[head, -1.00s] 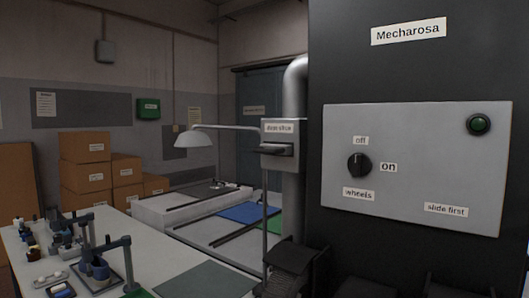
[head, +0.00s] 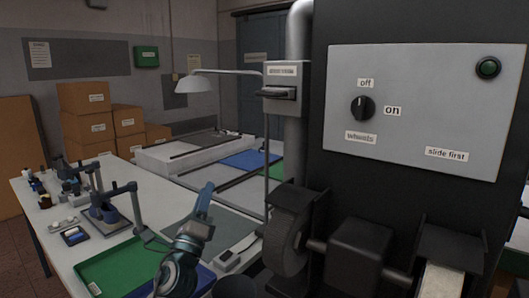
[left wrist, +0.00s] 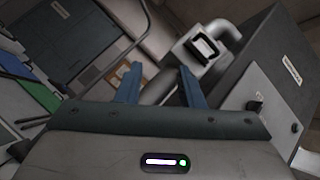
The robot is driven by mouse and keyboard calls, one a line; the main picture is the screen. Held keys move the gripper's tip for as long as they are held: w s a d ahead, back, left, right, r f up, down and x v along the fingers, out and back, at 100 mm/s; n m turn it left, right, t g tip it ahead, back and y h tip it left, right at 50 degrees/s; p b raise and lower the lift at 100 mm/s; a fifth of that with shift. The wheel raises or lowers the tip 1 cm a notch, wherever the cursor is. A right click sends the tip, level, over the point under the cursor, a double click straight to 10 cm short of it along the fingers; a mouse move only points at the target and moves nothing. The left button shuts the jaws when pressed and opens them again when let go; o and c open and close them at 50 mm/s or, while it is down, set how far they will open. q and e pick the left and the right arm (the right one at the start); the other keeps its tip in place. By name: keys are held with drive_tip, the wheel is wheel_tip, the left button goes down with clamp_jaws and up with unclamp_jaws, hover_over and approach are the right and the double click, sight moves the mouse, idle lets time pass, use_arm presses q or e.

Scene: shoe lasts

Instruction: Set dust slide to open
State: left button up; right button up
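The dust slide is a grey box (head: 285,80) on the silver vertical pipe, left of the dark machine, with a dark handle (head: 280,93) in its front slot. Its label is too blurred to read now. In the left wrist view the slide box (left wrist: 203,47) shows beyond the fingers, tilted, with a dark frame on its face. My left gripper (head: 207,187) is low over the bench, below and left of the slide and apart from it. In the left wrist view its two blue fingers (left wrist: 160,80) stand apart with nothing between them. My right gripper is not in view.
A grinding wheel unit (head: 290,235) stands below the slide. A lamp with a thin post (head: 266,150) stands just left of the pipe. A green tray (head: 120,265) lies on the bench.

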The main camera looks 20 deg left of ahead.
use_arm(q)
drive_tip(key=w+d+r+m+h, duration=0.2)
drive_tip(key=d+r+m+h, duration=0.2)
drive_tip(key=r+m+h, duration=0.95)
drive_tip(key=m+g+h, duration=0.2)
drive_tip(key=m+g, duration=0.9)
drive_tip(key=m, duration=1.4)
approach(262, 95)
drive_tip(key=shift+y, duration=0.25)
drive_tip(key=p+x, duration=0.1)
drive_tip(key=x, duration=0.2)
drive_tip(key=p+x, duration=0.2)
drive_tip(key=x, duration=0.1)
drive_tip(key=p+x, duration=0.2)
drive_tip(key=x, duration=0.1)
drive_tip(key=shift+w+d+r, duration=0.1)
drive_tip(key=shift+d+r, duration=0.2)
drive_tip(key=shift+r, duration=0.1)
drive_tip(key=shift+w+d+p, duration=0.35)
drive_tip(key=shift+w, duration=0.15)
clamp_jaws()
drive_tip(key=shift+f, duration=0.1)
